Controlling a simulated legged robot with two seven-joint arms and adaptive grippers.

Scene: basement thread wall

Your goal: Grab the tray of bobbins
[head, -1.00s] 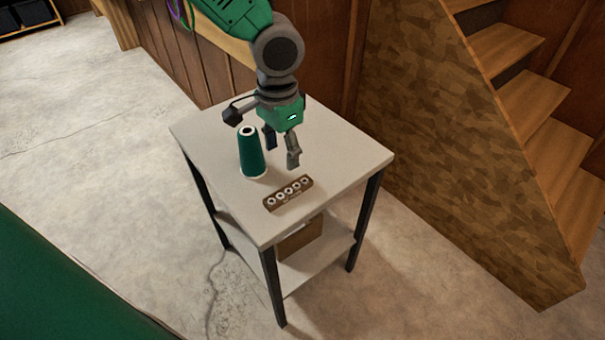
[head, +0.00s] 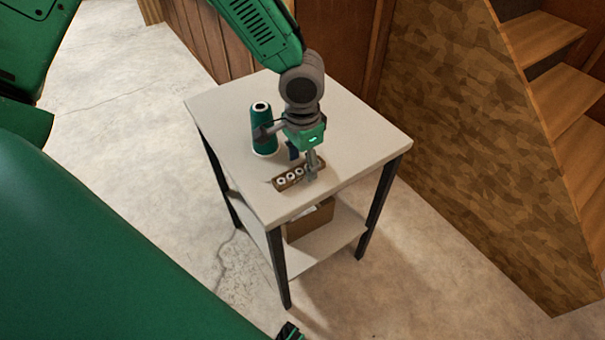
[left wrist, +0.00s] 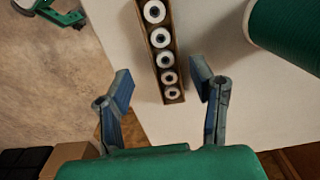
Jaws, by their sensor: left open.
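The tray of bobbins (head: 291,178) is a narrow brown tray with a row of white bobbins, lying near the front edge of the table top. It also shows in the left wrist view (left wrist: 182,97), its near end between the two fingers. My left gripper (head: 303,163) is open, close above the tray; its fingers cover the tray's right end in the head view. In the left wrist view the open left gripper (left wrist: 164,85) has one finger on each side of the tray, with nothing held. My right gripper cannot be made out for sure.
A green thread cone (head: 262,140) stands on the table (head: 225,110) just behind the tray, close to my left gripper. A cardboard box (head: 310,219) sits on the lower shelf. Wooden stairs (head: 545,75) rise at the right. The table's right part is clear.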

